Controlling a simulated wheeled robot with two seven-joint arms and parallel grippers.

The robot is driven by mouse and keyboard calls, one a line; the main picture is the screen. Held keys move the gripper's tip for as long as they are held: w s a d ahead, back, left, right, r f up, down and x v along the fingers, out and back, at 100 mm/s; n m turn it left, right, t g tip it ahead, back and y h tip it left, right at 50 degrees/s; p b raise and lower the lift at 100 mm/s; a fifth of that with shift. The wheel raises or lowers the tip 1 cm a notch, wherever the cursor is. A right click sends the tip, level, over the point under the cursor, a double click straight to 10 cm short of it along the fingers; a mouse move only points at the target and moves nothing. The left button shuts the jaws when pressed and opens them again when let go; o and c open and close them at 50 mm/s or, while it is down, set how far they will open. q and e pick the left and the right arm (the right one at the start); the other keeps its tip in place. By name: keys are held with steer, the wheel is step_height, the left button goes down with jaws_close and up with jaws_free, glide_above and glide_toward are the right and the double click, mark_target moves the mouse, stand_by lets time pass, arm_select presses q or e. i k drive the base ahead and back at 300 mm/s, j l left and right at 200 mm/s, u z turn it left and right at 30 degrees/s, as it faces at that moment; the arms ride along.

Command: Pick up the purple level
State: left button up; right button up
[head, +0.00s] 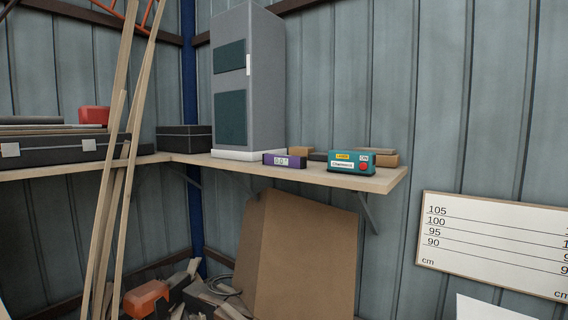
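The purple level (285,161) is a small purple box with a pale display on its front. It sits on the wooden corner shelf (385,181), near the front edge, just in front of the grey cabinet's white base. A teal device (351,163) with a yellow label and a red button stands to its right, a little apart. Neither of my grippers shows in the head view.
The tall grey cabinet (265,90) stands behind the level. Brown blocks (386,159) lie behind the teal device. Long wooden planks (108,190) lean at the left. A brown board (300,255) leans below the shelf. A measuring board (490,240) hangs at the right.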

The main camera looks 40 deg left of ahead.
mark_target(282, 161)
steer(key=i+j, duration=0.35)
steer(key=j, duration=0.15)
steer(key=i+j, duration=0.75)
steer(key=j, duration=0.25)
